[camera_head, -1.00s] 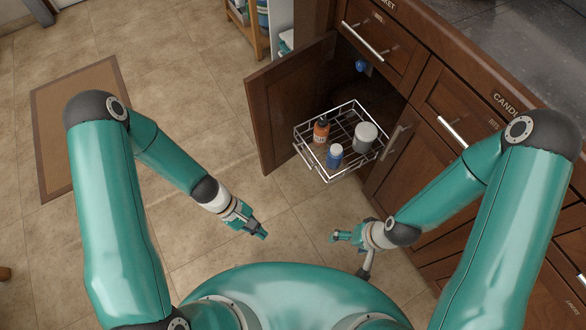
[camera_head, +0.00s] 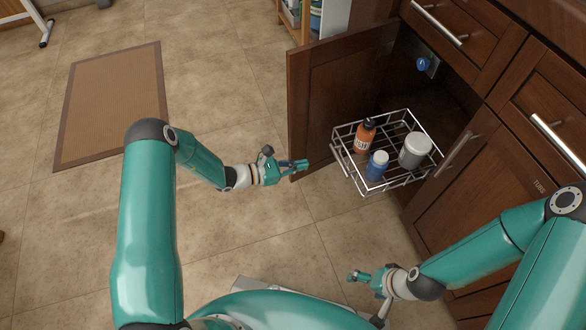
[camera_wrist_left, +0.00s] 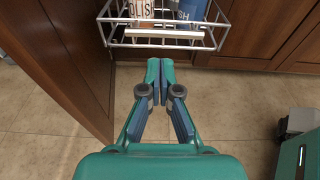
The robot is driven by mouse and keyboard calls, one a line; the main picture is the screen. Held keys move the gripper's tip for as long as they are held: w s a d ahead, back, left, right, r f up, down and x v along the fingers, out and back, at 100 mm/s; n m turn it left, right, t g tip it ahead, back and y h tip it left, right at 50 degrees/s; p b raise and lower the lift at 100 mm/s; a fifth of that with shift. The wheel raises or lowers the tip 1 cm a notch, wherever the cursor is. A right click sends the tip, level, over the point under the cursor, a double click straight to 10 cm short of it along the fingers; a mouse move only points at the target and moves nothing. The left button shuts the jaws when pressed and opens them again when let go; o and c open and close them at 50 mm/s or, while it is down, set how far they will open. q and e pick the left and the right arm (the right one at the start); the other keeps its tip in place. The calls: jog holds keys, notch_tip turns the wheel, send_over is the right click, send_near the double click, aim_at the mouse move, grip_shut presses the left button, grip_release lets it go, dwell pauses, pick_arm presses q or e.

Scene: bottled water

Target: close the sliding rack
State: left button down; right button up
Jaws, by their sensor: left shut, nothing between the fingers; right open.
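The wire sliding rack (camera_head: 345,167) is pulled out of the open lower cabinet. It holds an orange bottle (camera_head: 364,137), a blue bottle with a white cap (camera_head: 377,167) and a grey-white jar (camera_head: 414,150). My left gripper (camera_head: 305,164) is shut and empty, left of the rack's front and apart from it. In the left wrist view its closed fingertips (camera_wrist_left: 160,62) point at the rack's front rail (camera_wrist_left: 165,43), with a gap between. My right gripper (camera_head: 354,277) is open and empty, below the rack and above the floor.
The cabinet door (camera_head: 325,95) stands open just left of the rack, close to my left gripper. A blue knob (camera_head: 422,64) shows inside the cabinet. A brown mat (camera_head: 112,105) lies at left. The tile floor (camera_head: 240,80) between is clear.

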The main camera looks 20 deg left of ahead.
pick_arm(q)
jog(key=b+x, duration=0.2)
jog(key=x, duration=0.7)
jog(key=shift+w+d+b, duration=0.15)
jog(key=shift+d+b, duration=0.1)
jog(key=shift+b, duration=0.15)
jog(key=shift+w+f, duration=0.1)
jog(key=shift+f, duration=0.05)
